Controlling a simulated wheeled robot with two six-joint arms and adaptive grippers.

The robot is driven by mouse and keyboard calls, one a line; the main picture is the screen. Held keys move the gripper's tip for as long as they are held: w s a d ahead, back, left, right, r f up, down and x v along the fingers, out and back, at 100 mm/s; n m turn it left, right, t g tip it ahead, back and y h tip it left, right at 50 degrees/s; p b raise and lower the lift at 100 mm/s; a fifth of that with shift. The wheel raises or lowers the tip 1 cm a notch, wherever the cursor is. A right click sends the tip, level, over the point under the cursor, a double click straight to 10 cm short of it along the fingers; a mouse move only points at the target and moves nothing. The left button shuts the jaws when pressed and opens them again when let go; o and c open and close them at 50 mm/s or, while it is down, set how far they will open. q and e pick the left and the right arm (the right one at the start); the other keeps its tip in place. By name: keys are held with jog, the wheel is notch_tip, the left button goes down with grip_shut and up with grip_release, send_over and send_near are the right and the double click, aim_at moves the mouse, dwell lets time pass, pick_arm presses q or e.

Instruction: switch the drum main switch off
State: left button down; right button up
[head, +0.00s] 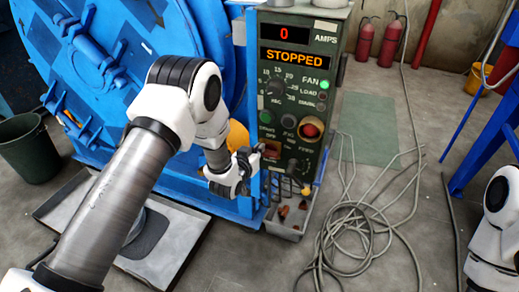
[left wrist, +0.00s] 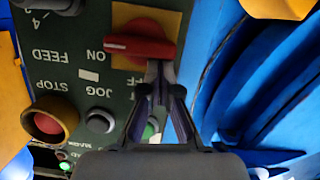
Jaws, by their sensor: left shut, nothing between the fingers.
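The drum main switch is a red rotary handle on a yellow plate; in the left wrist view the red handle (left wrist: 140,47) lies roughly crosswise, near the upside-down ON label. The OFF label is partly covered by my fingers. My left gripper (left wrist: 160,78) is shut and empty, its fingertips right at the handle's lower edge; whether they touch it I cannot tell. In the head view my left gripper (head: 253,158) is at the lower left of the control panel (head: 290,95), beside the switch (head: 271,148). My right gripper is out of view.
The panel reads STOPPED. A stop button (left wrist: 48,122) and a jog button (left wrist: 99,121) sit beside the switch. The blue drum (head: 110,50) stands left of the panel. Loose cables (head: 350,235) lie on the floor at right; a metal tray (head: 180,250) lies below.

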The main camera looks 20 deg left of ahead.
pick_arm(q)
jog(key=shift+a+f+n, duration=0.15)
jog(key=shift+n, duration=0.35)
notch_tip(320, 180, down, 4)
jog(key=n+h+b, duration=0.1)
jog(key=n, duration=0.3)
jog(key=n+t+h+b, duration=0.1)
jog(key=n+b, duration=0.1)
jog(key=n, duration=0.2)
jog(key=n+t+h+b, duration=0.1)
jog(key=n+h, duration=0.1)
jog(key=n, duration=0.2)
jog(key=shift+a+f, duration=0.1)
jog(key=shift+f, duration=0.1)
dwell(0.6)
